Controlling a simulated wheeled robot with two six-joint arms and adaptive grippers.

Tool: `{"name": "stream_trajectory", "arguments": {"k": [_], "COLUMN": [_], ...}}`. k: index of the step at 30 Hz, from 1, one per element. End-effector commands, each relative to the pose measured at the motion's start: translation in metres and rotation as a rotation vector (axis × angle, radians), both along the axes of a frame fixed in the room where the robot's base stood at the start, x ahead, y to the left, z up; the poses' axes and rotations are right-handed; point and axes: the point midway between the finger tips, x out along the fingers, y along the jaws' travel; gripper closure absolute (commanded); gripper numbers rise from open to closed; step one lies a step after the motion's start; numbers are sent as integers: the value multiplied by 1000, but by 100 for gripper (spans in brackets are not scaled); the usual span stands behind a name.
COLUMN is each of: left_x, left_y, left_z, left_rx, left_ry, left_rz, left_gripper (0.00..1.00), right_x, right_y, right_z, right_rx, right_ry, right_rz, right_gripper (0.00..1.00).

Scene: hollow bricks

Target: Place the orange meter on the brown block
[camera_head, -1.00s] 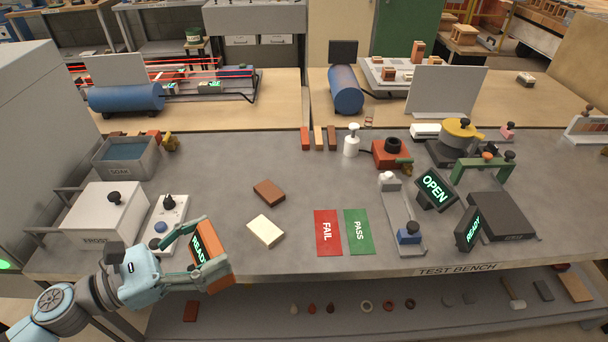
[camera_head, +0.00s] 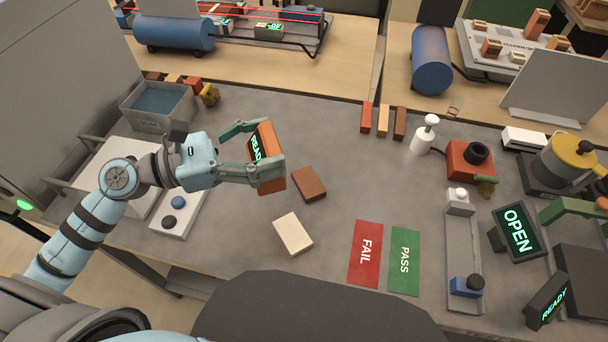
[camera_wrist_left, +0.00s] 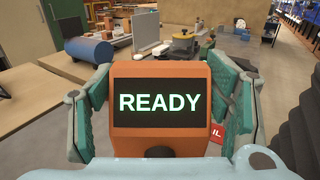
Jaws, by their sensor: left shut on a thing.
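The orange meter (camera_head: 268,160) has a dark screen reading READY. My left gripper (camera_head: 262,157) is shut on it, with green fingers on two of its sides, and holds it above the bench. In the left wrist view the meter (camera_wrist_left: 160,72) fills the middle, between the fingers of my left gripper (camera_wrist_left: 160,105). The brown block (camera_head: 309,184) lies flat on the grey bench, just right of the held meter and a little lower in the head view. The wrist view does not show the block; the meter covers much of that view. My right gripper is not in view.
A cream block (camera_head: 293,234) lies just in front of the brown block. The red FAIL card (camera_head: 366,252) and green PASS card (camera_head: 404,261) lie to the right. A grey tub (camera_head: 158,106) and a white switch box (camera_head: 178,216) stand left. Bench surface behind the brown block is clear.

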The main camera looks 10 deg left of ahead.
Motion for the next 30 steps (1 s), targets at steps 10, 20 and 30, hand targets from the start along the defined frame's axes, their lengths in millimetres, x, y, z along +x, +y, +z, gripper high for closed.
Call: {"name": "stream_trajectory", "arguments": {"k": [10, 20, 30], "left_x": [106, 110, 109], "left_y": [-53, -52, -51], "left_z": [41, -66, -134], "left_rx": [-8, -4, -3], "left_ry": [0, 10, 4], "left_rz": [137, 156, 157], "left_gripper": [64, 64, 64], "right_x": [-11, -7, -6], "right_y": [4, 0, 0], "right_z": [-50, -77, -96], "right_rx": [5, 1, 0], "right_ry": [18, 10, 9], "right_rz": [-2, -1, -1], "right_gripper": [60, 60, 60]}}
